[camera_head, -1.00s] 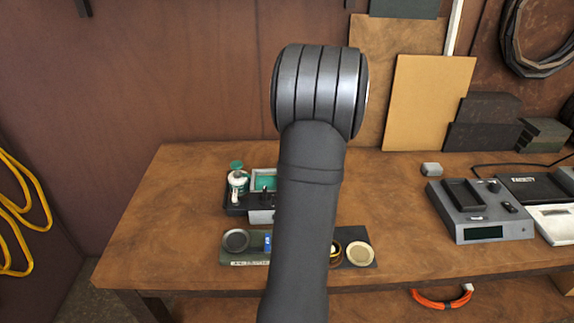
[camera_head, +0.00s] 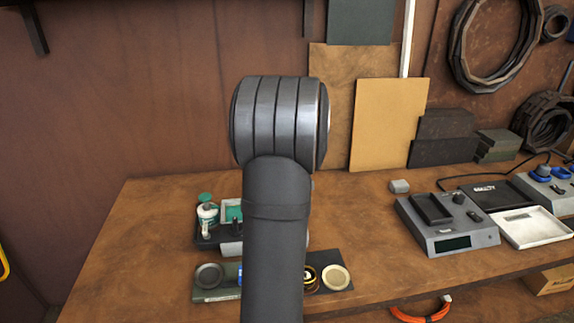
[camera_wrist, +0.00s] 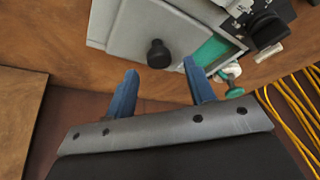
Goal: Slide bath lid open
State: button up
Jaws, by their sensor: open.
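The bath (camera_wrist: 110,25) is a grey box in the wrist view, with a flat silver lid (camera_wrist: 140,27) on top. A black round knob (camera_wrist: 158,53) stands on the lid. A teal strip of the bath's inside (camera_wrist: 211,50) shows uncovered to the right of the lid. In the head view, the bath's teal inside (camera_head: 232,212) shows left of my arm, and the rest of it is largely hidden. My gripper (camera_wrist: 160,67) has two blue fingers, open and empty. In the picture, the knob appears between and just above the fingertips; whether they are level with it I cannot tell.
A white bottle with a green cap (camera_head: 207,212) stands beside the bath. A tray with a round dish (camera_head: 208,276) lies in front. A grey scale-like device (camera_head: 447,223) stands at right. Yellow cable (camera_wrist: 290,110) hangs at the wrist view's right. Bench between is clear.

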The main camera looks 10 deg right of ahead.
jog(key=v, duration=1.5)
jog(key=shift+r, duration=2.6)
jog(key=s+d, duration=0.9)
jog(key=d, duration=0.5)
jog(key=shift+s, duration=0.2)
jog(key=w+a, duration=0.6)
jog(key=a, duration=0.3)
jog(key=shift+w+a, duration=0.35)
jog(key=shift+a, duration=0.05)
